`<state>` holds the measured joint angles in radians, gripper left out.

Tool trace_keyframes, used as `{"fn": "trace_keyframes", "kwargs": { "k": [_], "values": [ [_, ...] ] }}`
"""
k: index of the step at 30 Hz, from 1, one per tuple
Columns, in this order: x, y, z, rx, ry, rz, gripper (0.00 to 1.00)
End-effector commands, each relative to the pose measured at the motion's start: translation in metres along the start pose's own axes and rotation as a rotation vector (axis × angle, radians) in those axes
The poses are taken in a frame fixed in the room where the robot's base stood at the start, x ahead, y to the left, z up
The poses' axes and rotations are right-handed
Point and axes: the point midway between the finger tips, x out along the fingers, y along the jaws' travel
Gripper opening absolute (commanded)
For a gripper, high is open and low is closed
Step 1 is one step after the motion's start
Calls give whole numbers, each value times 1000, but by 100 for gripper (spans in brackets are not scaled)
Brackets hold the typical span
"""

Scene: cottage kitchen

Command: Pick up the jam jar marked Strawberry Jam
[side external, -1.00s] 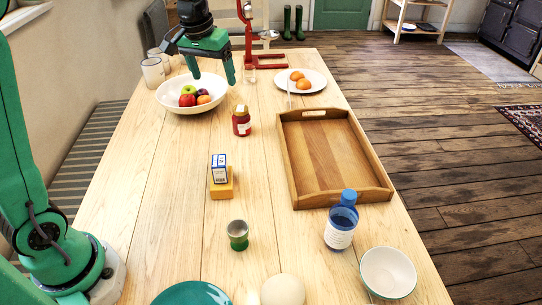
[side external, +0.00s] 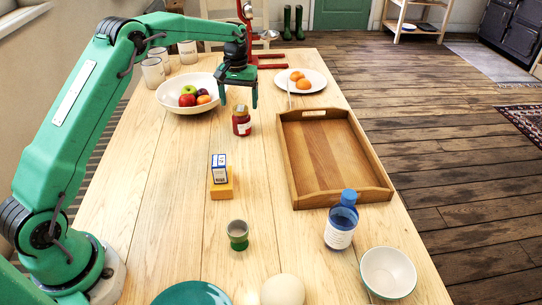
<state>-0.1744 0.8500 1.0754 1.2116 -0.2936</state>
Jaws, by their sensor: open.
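A small red jar (side external: 241,125) with a pale label stands upright on the wooden table, right of the fruit bowl and left of the tray. Its label is too small to read. My gripper (side external: 239,101) is open and empty, pointing down, with its fingertips around the height of the jar's top or a little above it. From this view I cannot tell whether the fingers are directly over the jar or behind it. The jar's lid is partly hard to see near the fingers.
A white fruit bowl (side external: 172,102) stands left of the jar. A wooden tray (side external: 381,194) lies to the right. A blue-and-white box on a yellow block (side external: 221,190) stands nearer. A plate of oranges (side external: 316,76) and a red stand (side external: 270,60) are behind.

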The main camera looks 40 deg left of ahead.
Motion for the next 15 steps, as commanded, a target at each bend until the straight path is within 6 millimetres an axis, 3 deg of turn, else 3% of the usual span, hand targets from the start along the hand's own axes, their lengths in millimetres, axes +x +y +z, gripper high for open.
{"fn": "trace_keyframes", "kwargs": {
  "k": [15],
  "values": [
    [23,-1,-4,-8,-9,-3,80]
  ]
}}
